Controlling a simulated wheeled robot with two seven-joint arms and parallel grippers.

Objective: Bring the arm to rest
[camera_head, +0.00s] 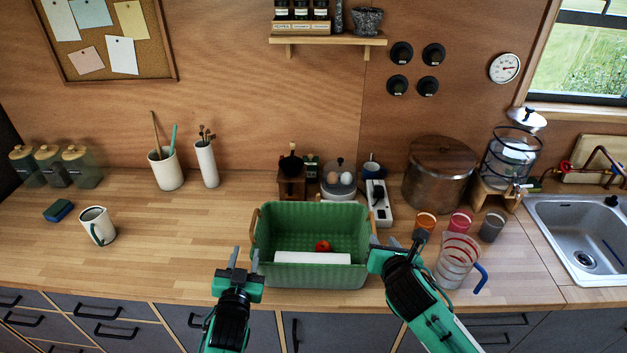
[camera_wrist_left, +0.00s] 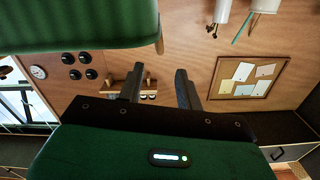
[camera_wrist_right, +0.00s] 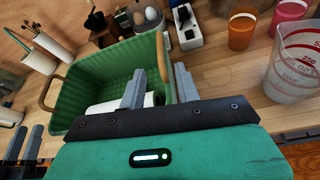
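My left gripper (camera_head: 244,260) is at the front left corner of the green basket, with its fingers apart and nothing between them. Its open fingers also show in the left wrist view (camera_wrist_left: 160,88). My right gripper (camera_head: 396,242) is at the basket's right side, near the counter's front. In the right wrist view its fingers (camera_wrist_right: 160,88) are apart and empty, in front of the basket's right end. The green basket (camera_head: 311,216) stands on the counter and holds a white roll-like object (camera_head: 312,258) and a small red object (camera_head: 323,246).
A clear measuring jug (camera_head: 456,258) and several cups stand right of my right gripper. A power strip (camera_head: 378,203) is behind the basket. A white mug (camera_head: 98,226) and a blue sponge (camera_head: 58,210) stand far left.

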